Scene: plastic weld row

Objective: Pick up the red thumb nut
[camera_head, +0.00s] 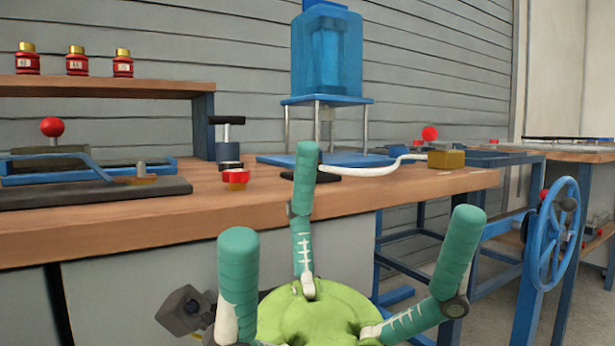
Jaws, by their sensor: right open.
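The red thumb nut (236,176) is a small red ring-shaped piece with a paler underside. It stands on the wooden bench top (400,188), close to the front edge, left of the picture's middle. My right gripper (335,205) has a green palm and three teal fingers spread wide. It is open and empty, in front of the bench and lower right of the nut. One finger rises just right of the nut in the picture, with a gap between them. My left gripper does not show.
A black-handled tool (227,135) and a small dark piece (230,166) stand behind the nut. A blue press (327,60) is at the back. A fixture with a red knob (51,127) is at the left. A blue handwheel (555,235) is at the right.

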